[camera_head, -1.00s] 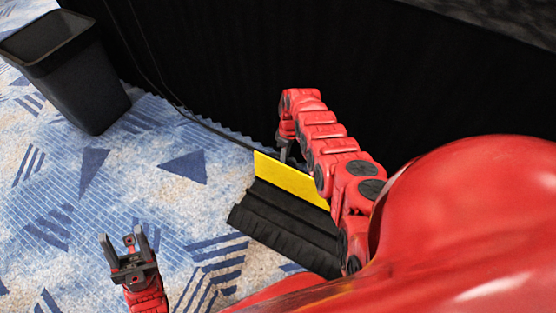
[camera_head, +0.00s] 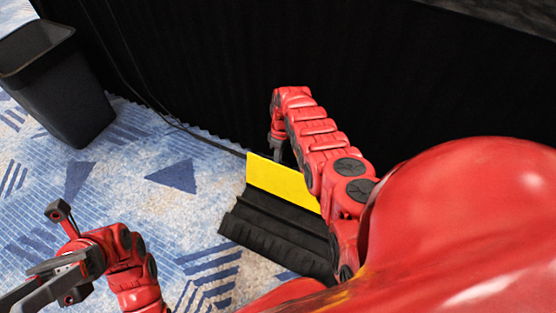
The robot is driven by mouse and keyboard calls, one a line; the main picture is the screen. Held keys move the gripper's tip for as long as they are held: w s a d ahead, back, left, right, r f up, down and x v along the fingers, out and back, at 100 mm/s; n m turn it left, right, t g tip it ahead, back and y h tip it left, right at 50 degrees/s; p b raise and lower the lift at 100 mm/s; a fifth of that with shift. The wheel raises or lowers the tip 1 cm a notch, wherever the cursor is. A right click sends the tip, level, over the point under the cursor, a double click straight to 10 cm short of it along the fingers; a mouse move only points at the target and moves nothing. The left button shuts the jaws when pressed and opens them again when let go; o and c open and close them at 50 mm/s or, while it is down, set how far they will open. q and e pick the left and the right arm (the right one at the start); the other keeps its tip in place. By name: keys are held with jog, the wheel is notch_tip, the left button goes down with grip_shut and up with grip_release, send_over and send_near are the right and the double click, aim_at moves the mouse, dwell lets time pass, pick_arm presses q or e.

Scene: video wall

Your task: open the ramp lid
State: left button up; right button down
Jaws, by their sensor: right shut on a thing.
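The cable ramp is a black ribbed strip (camera_head: 272,235) on the carpet, partly hidden by my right arm. Its yellow lid (camera_head: 280,182) stands tilted up along the far edge of the black base. My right gripper (camera_head: 277,158) is at the lid's far upper edge, shut on the lid; its fingertips are partly hidden behind the lid and arm. My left gripper (camera_head: 25,290) is at the lower left, away from the ramp, its fingers spread apart and empty, partly cut off by the picture edge.
A black bin (camera_head: 58,85) stands at the upper left. A black curtain (camera_head: 200,60) hangs behind the ramp, with dark cables (camera_head: 160,112) running down it to the floor. The patterned blue carpet (camera_head: 130,170) between bin and ramp is clear.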

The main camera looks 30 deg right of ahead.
jog(key=shift+w+d, duration=0.1)
jog(key=shift+d, duration=0.2)
jog(key=c, duration=0.9)
grip_release()
jog(key=shift+f, duration=0.1)
jog(key=shift+a, duration=0.1)
